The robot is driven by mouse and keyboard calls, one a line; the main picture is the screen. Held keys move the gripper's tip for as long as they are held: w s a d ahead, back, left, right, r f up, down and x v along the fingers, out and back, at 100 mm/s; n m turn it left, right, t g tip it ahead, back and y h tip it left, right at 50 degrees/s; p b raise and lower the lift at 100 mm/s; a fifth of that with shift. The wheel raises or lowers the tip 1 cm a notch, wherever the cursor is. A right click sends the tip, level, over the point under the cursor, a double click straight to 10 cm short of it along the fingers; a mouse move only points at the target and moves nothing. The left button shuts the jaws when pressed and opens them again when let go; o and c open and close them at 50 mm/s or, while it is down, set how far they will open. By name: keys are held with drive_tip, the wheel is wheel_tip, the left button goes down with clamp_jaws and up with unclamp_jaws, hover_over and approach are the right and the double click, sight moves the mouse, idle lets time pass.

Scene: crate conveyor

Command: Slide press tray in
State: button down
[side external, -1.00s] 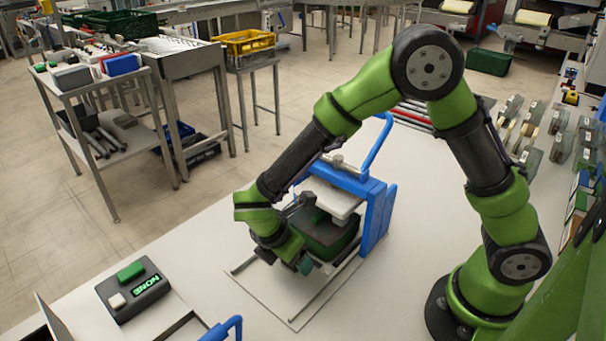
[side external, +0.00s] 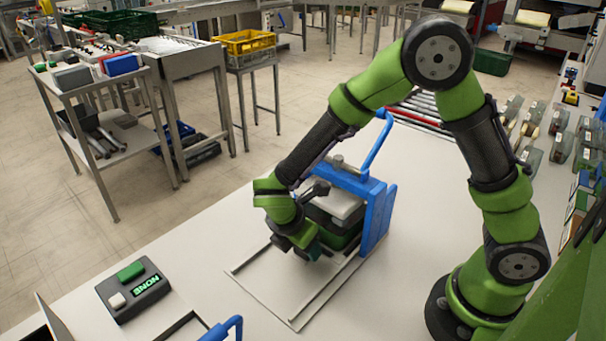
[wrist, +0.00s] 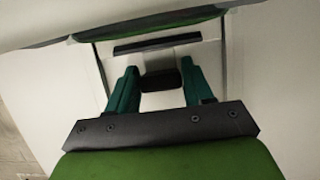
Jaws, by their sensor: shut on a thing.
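The blue press (side external: 373,215) stands on the white table, with its blue lever raised and a pale press plate (side external: 334,203) under its frame. The dark green tray (side external: 338,236) sits beneath the plate, at the inner end of the rails (side external: 312,296); my arm hides part of it. My gripper (side external: 306,251) is at the tray's front side, low over the rails. In the wrist view its two green fingers (wrist: 161,88) are shut on a dark block, which looks like the tray's handle (wrist: 160,80).
A dark box with a green button, a white button and a display reading "NONE" (side external: 133,283) lies at the table's left. A blue handle (side external: 222,329) stands at the front edge. Rollers (side external: 420,112) lie behind the press. The outer rails are bare.

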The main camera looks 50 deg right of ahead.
drive_tip(key=c, duration=0.5)
unclamp_jaws()
drive_tip(key=shift+d, duration=0.25)
drive_tip(key=shift+a, duration=0.1)
drive_tip(key=v, duration=1.7)
drive_tip(key=shift+f, duration=0.1)
